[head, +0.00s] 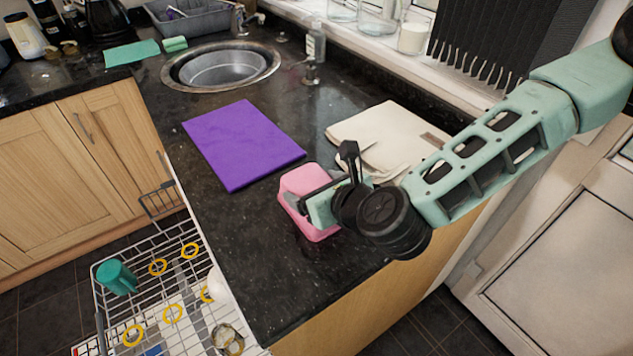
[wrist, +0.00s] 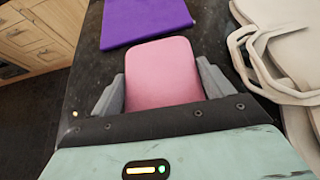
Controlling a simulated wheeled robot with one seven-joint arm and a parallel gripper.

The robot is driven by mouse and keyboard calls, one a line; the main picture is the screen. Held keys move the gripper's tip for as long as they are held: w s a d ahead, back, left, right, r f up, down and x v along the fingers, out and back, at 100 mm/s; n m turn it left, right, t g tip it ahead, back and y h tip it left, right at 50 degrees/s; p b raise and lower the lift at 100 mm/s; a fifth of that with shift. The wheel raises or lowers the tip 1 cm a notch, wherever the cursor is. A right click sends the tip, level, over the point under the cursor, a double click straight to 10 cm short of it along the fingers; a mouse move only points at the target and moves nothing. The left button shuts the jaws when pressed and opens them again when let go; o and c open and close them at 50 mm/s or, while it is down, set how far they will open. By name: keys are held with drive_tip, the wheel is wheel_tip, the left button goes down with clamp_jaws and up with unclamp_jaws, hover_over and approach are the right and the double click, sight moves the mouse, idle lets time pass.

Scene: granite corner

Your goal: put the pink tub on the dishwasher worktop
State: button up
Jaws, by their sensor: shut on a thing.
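The pink tub (head: 316,181) is at the front part of the black granite worktop (head: 240,220), just in front of a purple mat. My gripper (head: 310,200) is shut on the pink tub. In the wrist view the tub (wrist: 164,72) sits between my two grey fingers, one on each side. I cannot tell for sure whether its base touches the worktop or is slightly above it. My gripper hides part of its right side in the head view.
The purple mat (head: 243,145) lies flat behind the tub. A cream cloth bag (head: 385,135) lies to the right. A sink (head: 222,67) is at the back. An open dishwasher rack (head: 185,290) with a teal cup (head: 116,277) is below the left edge. Bare worktop lies toward the front.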

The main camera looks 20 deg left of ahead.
drive_tip(key=shift+w+a, duration=0.1)
drive_tip(key=shift+w, duration=0.1)
drive_tip(key=shift+f, duration=0.2)
drive_tip(key=o, duration=0.9)
drive_tip(key=shift+r, duration=0.1)
drive_tip(key=shift+o, duration=0.2)
drive_tip(key=shift+r, duration=0.25)
drive_tip(key=b+v, duration=0.1)
drive_tip(key=v, duration=1.1)
drive_tip(key=shift+f, duration=0.15)
